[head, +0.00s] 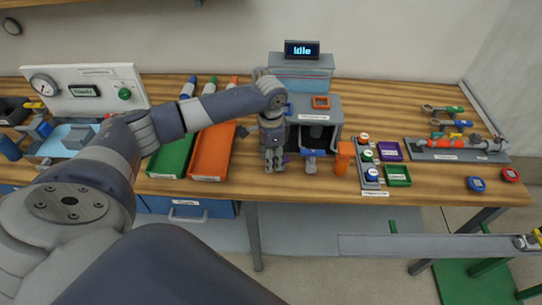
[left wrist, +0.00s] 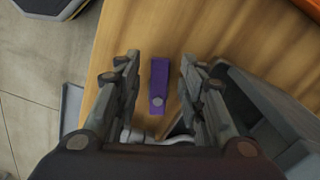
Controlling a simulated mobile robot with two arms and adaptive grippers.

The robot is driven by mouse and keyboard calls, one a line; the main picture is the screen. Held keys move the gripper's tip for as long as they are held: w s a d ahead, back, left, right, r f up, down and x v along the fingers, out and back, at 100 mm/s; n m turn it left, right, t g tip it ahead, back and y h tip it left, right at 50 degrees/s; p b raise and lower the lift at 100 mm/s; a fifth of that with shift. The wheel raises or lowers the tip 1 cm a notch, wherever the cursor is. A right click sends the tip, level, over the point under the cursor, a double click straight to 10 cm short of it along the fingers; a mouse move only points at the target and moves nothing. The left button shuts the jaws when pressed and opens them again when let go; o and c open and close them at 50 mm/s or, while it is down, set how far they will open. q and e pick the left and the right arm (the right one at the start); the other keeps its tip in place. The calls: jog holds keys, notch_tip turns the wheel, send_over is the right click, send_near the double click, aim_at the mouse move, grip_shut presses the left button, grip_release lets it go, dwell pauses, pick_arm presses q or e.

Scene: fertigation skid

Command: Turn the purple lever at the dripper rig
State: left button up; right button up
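The purple lever (left wrist: 158,88) shows in the left wrist view as a short upright bar with a round grey pivot at its lower end. It lies between the two spread fingers of my left gripper (left wrist: 160,65), with a gap on both sides. In the head view my left gripper (head: 273,160) points down at the front left of a grey machine (head: 335,108), apparently the dripper rig, with an "Idle" screen (head: 302,50) above it. There my gripper hides most or all of the lever. My right gripper is not in view.
Green (head: 170,157) and orange (head: 212,152) trays lie left of my gripper. Farther right are small bottles (head: 371,174) and a pipe assembly (head: 460,146). The wooden table's front edge is near.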

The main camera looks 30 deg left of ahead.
pick_arm(q)
jog(key=c, duration=0.7)
grip_shut()
jog(key=shift+w+a+r+m+p, duration=0.1)
jog(key=shift+a+r+m+p, duration=0.1)
jog(key=shift+m+p, duration=0.75)
jog(key=shift+w+a+f+m+p, duration=0.2)
jog(key=shift+m+p, duration=0.2)
jog(key=shift+m, duration=0.25)
jog(key=shift+w+m, duration=0.15)
jog(key=shift+m, duration=0.35)
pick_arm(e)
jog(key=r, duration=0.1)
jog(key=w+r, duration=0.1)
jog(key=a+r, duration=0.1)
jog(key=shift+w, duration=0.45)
